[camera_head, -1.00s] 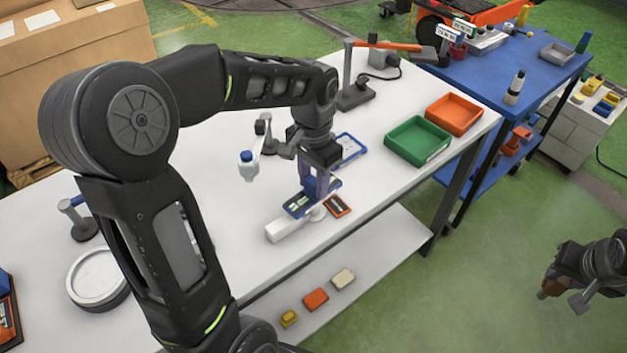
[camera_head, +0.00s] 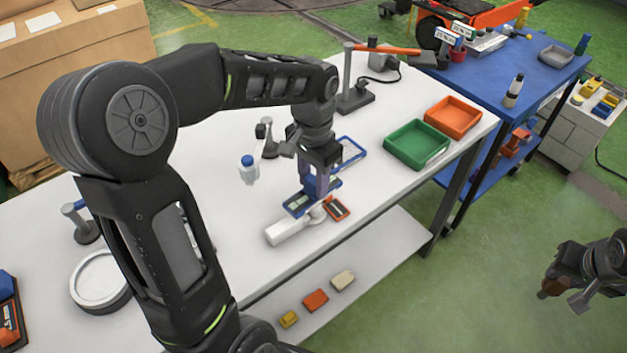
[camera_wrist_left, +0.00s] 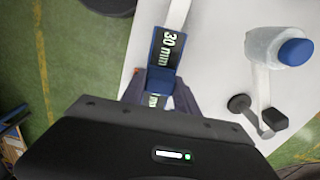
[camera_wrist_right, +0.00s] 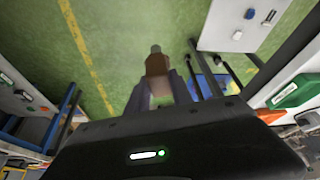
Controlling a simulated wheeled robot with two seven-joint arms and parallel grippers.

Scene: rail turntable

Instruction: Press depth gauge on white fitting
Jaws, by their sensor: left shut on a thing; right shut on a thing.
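The blue depth gauge (camera_head: 299,204) reads "30 mm" in the left wrist view (camera_wrist_left: 167,52). My left gripper (camera_head: 318,188) is shut on it, pointing down over the white table. The white fitting (camera_head: 286,231) is a pale bar with a rounded part, lying under and in front of the gauge. It runs out past the gauge in the left wrist view (camera_wrist_left: 179,14). Whether gauge and fitting touch is hard to tell. My right gripper (camera_head: 556,291) is off the table at the right, shut on a brown piece with a grey tip (camera_wrist_right: 157,64).
A small orange-framed block (camera_head: 337,207) lies close right of the gauge. A white bottle with blue cap (camera_head: 249,171), a blue frame (camera_head: 350,151), and green (camera_head: 417,145) and orange (camera_head: 454,116) trays stand around. A blue table (camera_head: 535,62) is behind.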

